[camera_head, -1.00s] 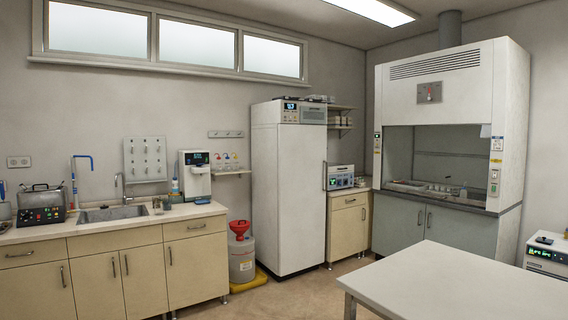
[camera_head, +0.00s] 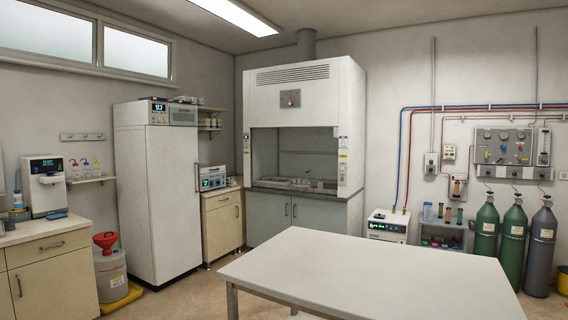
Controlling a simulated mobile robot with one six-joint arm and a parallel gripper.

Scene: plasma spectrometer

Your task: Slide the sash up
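The fume hood (camera_head: 303,140) stands against the back wall, a white cabinet with a dark work ledge and grey doors below. Its front opening (camera_head: 292,158) looks clear, with small items visible on the work surface inside. I cannot make out the sash pane or its handle at this distance, so I cannot tell its exact height. My gripper is not in view.
A white table (camera_head: 365,275) fills the foreground between me and the hood. A tall white refrigerator (camera_head: 157,190) and a low cabinet (camera_head: 222,223) stand left of the hood. A boxy instrument (camera_head: 388,226) and several gas cylinders (camera_head: 513,240) stand to the right.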

